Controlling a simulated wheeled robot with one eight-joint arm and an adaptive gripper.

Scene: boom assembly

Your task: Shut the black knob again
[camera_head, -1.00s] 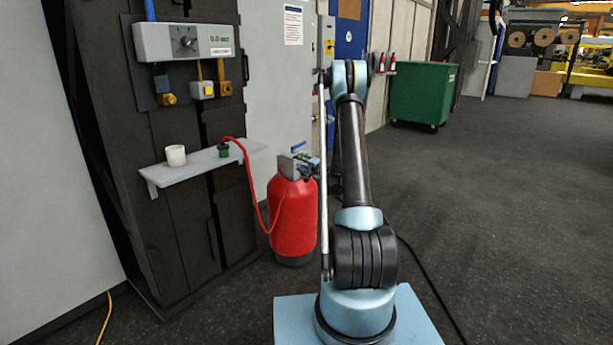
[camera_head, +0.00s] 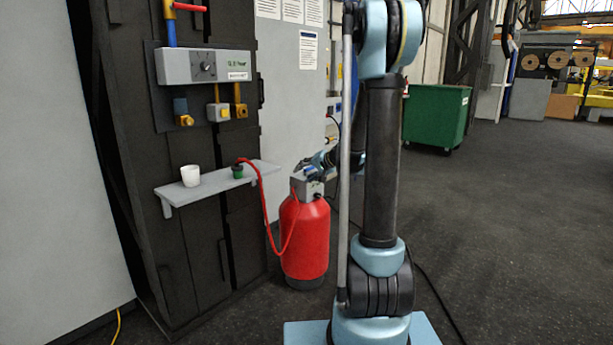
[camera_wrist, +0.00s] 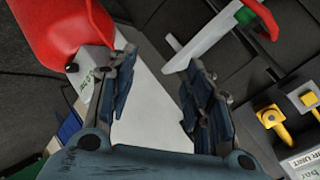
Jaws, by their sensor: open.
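A black knob (camera_head: 207,67) sits on the front of the grey gauge box (camera_head: 175,68) on the dark cabinet. It shows in the head view; in the wrist view only a labelled corner of the box (camera_wrist: 304,165) shows. My gripper (camera_head: 302,168) is low and to the right of the box, by the top of the red gas bottle (camera_head: 305,238). In the wrist view my gripper (camera_wrist: 160,70) is open, with nothing between its fingers. The bottle (camera_wrist: 62,30) is beyond the left finger. Whether a finger touches the bottle's grey top block (camera_head: 307,184) is unclear.
A grey shelf (camera_head: 212,183) below the box holds a white cup (camera_head: 190,175) and a green fitting (camera_head: 237,171) with a red hose (camera_head: 265,215). Yellow valves (camera_head: 219,112) hang under the box. A green bin (camera_head: 435,115) stands behind; the right floor is clear.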

